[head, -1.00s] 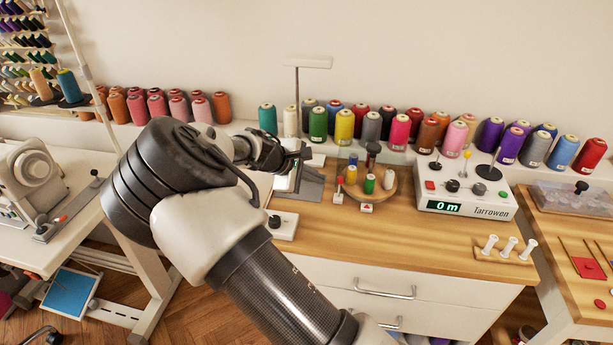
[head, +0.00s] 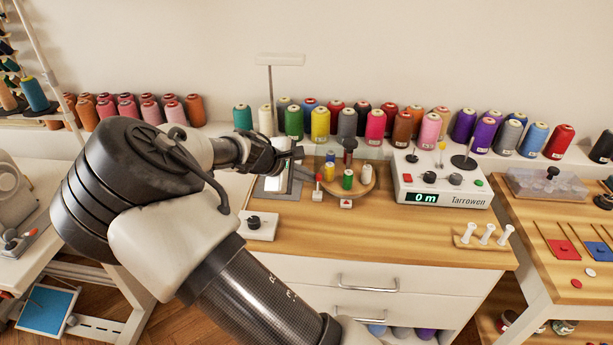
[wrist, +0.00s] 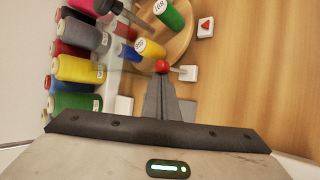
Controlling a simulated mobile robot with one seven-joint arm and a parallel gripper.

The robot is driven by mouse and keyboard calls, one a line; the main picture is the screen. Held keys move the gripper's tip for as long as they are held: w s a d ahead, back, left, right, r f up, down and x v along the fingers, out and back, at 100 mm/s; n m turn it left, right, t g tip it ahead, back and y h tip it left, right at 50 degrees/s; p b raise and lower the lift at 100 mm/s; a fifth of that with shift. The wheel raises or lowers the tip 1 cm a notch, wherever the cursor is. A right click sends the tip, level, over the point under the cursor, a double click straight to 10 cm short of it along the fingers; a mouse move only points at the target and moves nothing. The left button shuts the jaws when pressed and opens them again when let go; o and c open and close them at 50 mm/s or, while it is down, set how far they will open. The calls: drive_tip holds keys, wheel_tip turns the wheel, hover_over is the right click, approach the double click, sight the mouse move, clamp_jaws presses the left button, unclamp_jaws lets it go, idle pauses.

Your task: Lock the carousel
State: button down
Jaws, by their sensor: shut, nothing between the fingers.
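The carousel is a round wooden turntable (head: 361,189) with upright spools on it, among them a yellow spool (head: 329,170), a green spool (head: 348,180) and a white spool (head: 367,174). At its left front edge a lever with a red ball knob (head: 318,176) stands on a small white block (wrist: 189,73). My gripper (head: 300,153) is shut and empty, up and left of the knob in the head view. In the wrist view the red knob (wrist: 162,66) lies just beyond the closed fingertips; I cannot tell whether they touch. The turntable (wrist: 181,44) shows behind it.
A white block with a red triangle (head: 346,203) sits in front of the turntable. A white control box reading 0 m (head: 440,186) stands to the right. A switch box (head: 258,225) is at the left front. Thread cones line the back shelf.

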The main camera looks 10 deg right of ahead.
drive_tip(key=shift+s+a+t, duration=0.1)
drive_tip(key=shift+s+t, duration=0.2)
drive_tip(key=shift+t, duration=0.2)
drive_tip(key=shift+s+a+r, duration=0.1)
drive_tip(key=shift+s, duration=0.3)
drive_tip(key=shift+s+a+f+h+b, duration=0.1)
drive_tip(key=shift+s+f+h+b, duration=0.15)
drive_tip(key=shift+s+h+b, duration=0.1)
drive_tip(key=shift+s+m+t+h+b, duration=0.45)
drive_tip(key=shift+m+t+b, duration=0.25)
drive_tip(key=shift+t, duration=0.4)
drive_tip(key=shift+s, duration=0.1)
drive_tip(key=shift+s+a+f, duration=0.15)
drive_tip(key=shift+s+f, duration=0.05)
drive_tip(key=shift+s, duration=0.15)
idle(0.9)
